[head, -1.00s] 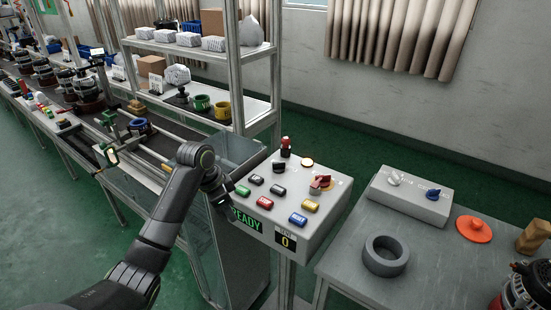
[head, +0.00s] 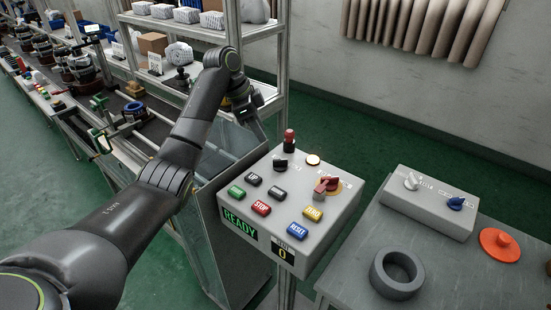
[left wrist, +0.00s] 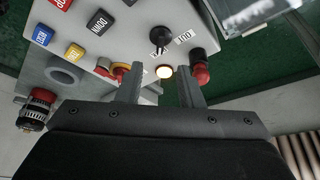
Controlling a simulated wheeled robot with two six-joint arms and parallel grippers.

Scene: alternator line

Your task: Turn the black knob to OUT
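The black knob (head: 281,164) stands on the back left of the grey sloped control box (head: 322,225). In the left wrist view the black knob (left wrist: 158,37) has a white OUT label (left wrist: 184,37) on its right; its exact pointing direction is hard to tell. My left gripper (head: 254,121) hangs above and behind the box's back left corner, apart from the knob. In the left wrist view my left gripper (left wrist: 159,72) is open, with nothing between its fingers; the knob lies beyond the fingertips. My right gripper is not in view.
Close to the knob are a red-topped post (head: 289,140), a lit round lamp (head: 313,159) and a red selector switch (head: 327,185). Several push buttons, including STOP (head: 261,208), sit in front. A shelf rack (head: 235,40) stands behind my left arm.

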